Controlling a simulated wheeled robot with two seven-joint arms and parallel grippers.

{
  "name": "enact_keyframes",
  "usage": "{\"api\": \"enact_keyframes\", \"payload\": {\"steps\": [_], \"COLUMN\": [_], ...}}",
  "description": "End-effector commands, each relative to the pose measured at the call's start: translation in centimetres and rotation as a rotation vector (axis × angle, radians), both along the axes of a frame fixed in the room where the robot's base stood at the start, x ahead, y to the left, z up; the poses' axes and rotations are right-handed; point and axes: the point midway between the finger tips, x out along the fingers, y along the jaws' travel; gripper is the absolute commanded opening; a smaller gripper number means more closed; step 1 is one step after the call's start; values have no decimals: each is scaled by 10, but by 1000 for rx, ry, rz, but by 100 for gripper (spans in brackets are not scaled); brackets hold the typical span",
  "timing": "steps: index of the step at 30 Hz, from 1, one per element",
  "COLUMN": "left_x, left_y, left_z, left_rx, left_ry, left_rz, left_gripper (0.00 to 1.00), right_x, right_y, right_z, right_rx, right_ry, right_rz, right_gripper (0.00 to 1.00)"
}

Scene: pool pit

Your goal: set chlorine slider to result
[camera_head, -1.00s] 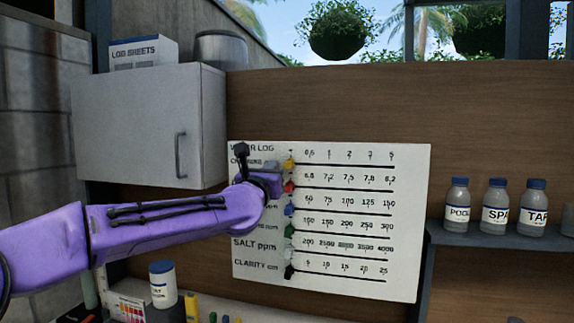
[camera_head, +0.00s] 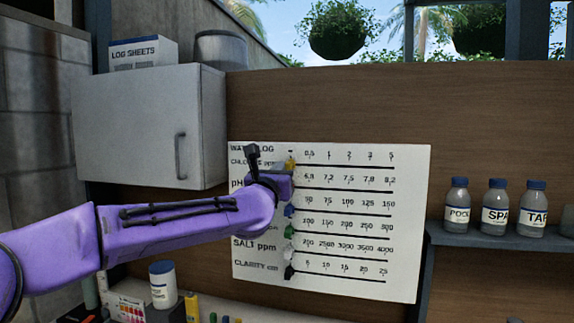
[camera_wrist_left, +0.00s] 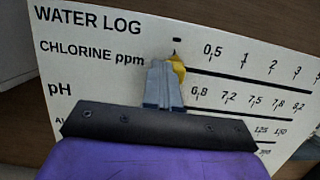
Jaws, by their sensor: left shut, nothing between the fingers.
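The white water log board (camera_head: 400,215) hangs on the wood panel, with rows of printed numbers and dark slots. The yellow chlorine slider (camera_wrist_left: 178,68) sits at the left end of the top row, left of 0.5; in the head view the slider (camera_head: 291,161) shows just above my gripper. My left gripper (camera_head: 288,168) is shut and empty. In the left wrist view its grey fingertips (camera_wrist_left: 168,62) are right at the yellow slider, overlapping its left side; I cannot tell whether they touch. The red pH slider is hidden behind my gripper. My right gripper is not in view.
Blue (camera_head: 289,211), green (camera_head: 289,231) and other sliders line the board's left side. A grey cabinet (camera_head: 140,125) is at upper left. A shelf with bottles (camera_head: 496,205) is at right. A white tub (camera_head: 163,285) stands below left.

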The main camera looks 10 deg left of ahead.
Motion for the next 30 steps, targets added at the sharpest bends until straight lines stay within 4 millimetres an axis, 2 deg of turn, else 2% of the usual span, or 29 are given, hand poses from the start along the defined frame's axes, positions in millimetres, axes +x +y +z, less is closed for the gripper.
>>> {"api": "enact_keyframes", "payload": {"steps": [30], "left_x": [-2], "left_y": [-63], "left_z": [0], "left_rx": [2], "left_ry": [0], "left_rz": [-3], "left_gripper": [0], "right_x": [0], "right_y": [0], "right_z": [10], "right_rx": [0], "right_ry": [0], "right_rz": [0], "right_gripper": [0]}}
